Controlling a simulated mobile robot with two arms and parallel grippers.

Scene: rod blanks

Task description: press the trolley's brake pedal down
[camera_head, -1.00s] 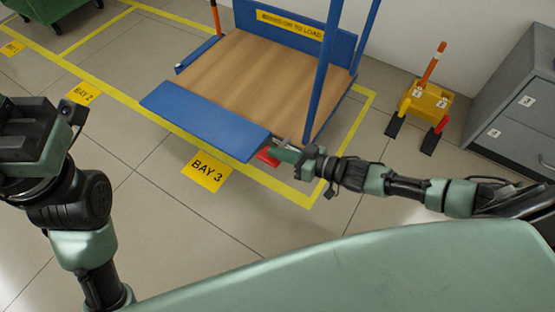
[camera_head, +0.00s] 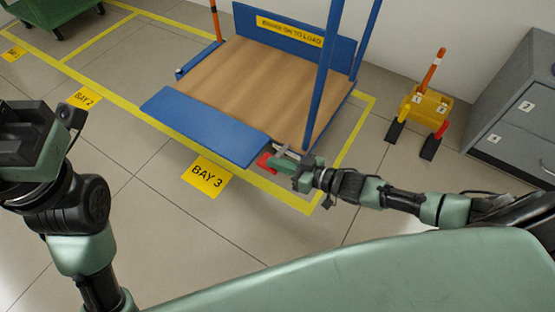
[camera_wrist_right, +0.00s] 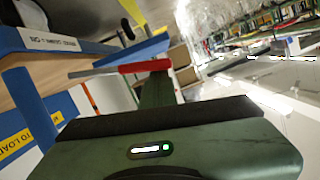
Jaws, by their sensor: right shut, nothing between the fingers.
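The blue trolley (camera_head: 205,128) with a wooden deck stands in the yellow-lined bay. Its red brake pedal (camera_head: 264,162) sticks out at the near right corner, on a grey lever (camera_head: 287,151). My right gripper (camera_head: 278,163) is shut and empty at the pedal, its tip overlapping the red part in the head view. In the right wrist view the red pedal (camera_wrist_right: 145,66) lies across the far end of my green fingers (camera_wrist_right: 157,90). Contact and how far the pedal is down cannot be told. My left gripper (camera_head: 28,140) is at the left edge, its jaws unclear.
The trolley's blue upright (camera_head: 320,85) rises near the right gripper. A yellow block with orange and red handles (camera_head: 428,105) and a grey drawer cabinet (camera_head: 515,115) stand at right. A green cart (camera_head: 50,20) is at the back left. Floor near the BAY 3 sign (camera_head: 207,176) is clear.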

